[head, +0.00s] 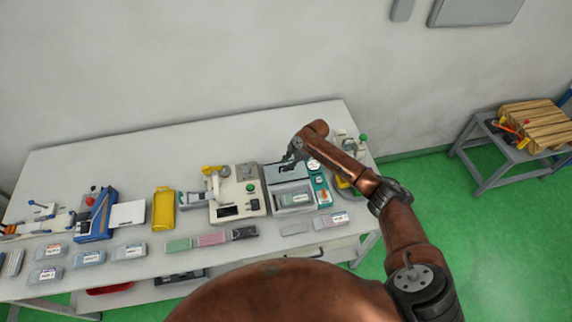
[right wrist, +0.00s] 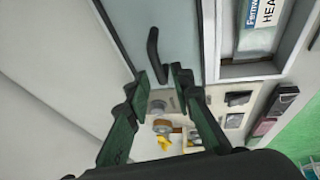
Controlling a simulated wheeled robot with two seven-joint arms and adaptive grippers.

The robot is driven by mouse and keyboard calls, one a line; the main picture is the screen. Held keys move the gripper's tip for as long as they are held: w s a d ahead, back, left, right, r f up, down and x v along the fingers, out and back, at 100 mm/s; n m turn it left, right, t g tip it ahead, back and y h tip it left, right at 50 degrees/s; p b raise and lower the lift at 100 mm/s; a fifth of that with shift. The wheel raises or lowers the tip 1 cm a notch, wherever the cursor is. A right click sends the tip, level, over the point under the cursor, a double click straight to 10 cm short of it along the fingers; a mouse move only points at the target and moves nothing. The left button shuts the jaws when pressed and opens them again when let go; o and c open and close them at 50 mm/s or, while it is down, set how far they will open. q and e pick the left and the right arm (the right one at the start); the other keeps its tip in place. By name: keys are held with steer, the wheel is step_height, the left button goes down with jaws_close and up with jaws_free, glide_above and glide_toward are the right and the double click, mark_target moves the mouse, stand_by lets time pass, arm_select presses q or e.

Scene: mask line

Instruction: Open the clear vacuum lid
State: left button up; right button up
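The vacuum machine is a grey box (head: 276,203) right of the middle of the table. A grey-blue pane, which looks like its lid (head: 288,172), extends behind the chamber; I cannot tell its exact angle. In the right wrist view the pane (right wrist: 182,28) bears a dark curved handle (right wrist: 153,55). The chamber (right wrist: 238,71) beside it shows a labelled pouch (right wrist: 262,25). My right gripper (head: 290,156) is at the far side of the machine. In the wrist view its fingertips (right wrist: 160,78) are apart, with the handle's lower end between or just beyond them. Contact is unclear. My left gripper is out of view.
A beige machine (head: 240,202) stands left of the vacuum machine, and a teal device (head: 319,184) stands close on its right. Several labelled packs (head: 130,251) lie along the front. The wall is behind the table.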

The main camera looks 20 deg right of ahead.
steer(key=shift+o, duration=0.2)
steer(key=shift+r, duration=0.15)
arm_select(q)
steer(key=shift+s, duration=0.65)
arm_select(e)
steer(key=v, duration=1.1)
steer(key=shift+r, duration=0.35)
steer(key=shift+s+d, duration=0.15)
